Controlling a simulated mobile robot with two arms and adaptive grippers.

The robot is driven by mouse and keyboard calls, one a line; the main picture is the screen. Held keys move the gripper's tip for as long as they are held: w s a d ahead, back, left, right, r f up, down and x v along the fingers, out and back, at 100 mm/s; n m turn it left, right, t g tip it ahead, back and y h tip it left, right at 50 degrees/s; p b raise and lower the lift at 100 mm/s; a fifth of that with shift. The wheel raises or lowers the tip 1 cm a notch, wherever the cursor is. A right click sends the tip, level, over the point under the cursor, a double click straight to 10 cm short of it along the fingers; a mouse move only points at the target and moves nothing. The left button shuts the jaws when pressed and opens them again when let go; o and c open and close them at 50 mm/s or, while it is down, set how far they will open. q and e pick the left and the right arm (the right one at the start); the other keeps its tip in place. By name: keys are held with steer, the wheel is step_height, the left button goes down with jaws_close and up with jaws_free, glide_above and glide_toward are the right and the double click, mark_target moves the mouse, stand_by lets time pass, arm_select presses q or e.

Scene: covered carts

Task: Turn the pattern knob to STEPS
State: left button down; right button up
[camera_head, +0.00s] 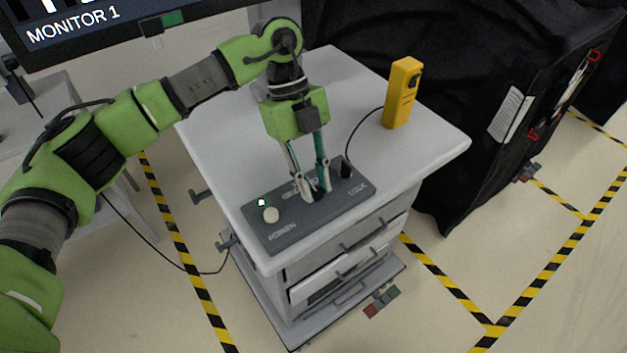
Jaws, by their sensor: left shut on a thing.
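A dark grey control panel (290,222) lies on top of the grey cart (222,160). My left gripper (314,193) points down at the middle of the panel, its fingers shut around a knob there. The fingers hide most of this knob and part of its label, so I cannot tell where it points. A cream round button (271,215) and a small lit green lamp sit at the panel's left end, by the word POWER. A black knob (346,170) is at the right end, apart from the gripper. My right gripper is not in view.
A yellow handheld device (403,92) stands upright at the cart's back right, with a black cable running to the panel. A black covered cart (450,130) stands to the right. A monitor (110,25) is at the top left. Striped tape marks the floor.

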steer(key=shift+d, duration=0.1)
arm_select(q)
steer(key=c, duration=1.8)
jaws_free()
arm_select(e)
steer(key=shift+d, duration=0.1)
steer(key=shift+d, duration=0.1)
arm_select(q)
steer(key=v, duration=1.2)
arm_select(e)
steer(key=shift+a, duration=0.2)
arm_select(q)
steer(key=shift+f, duration=0.1)
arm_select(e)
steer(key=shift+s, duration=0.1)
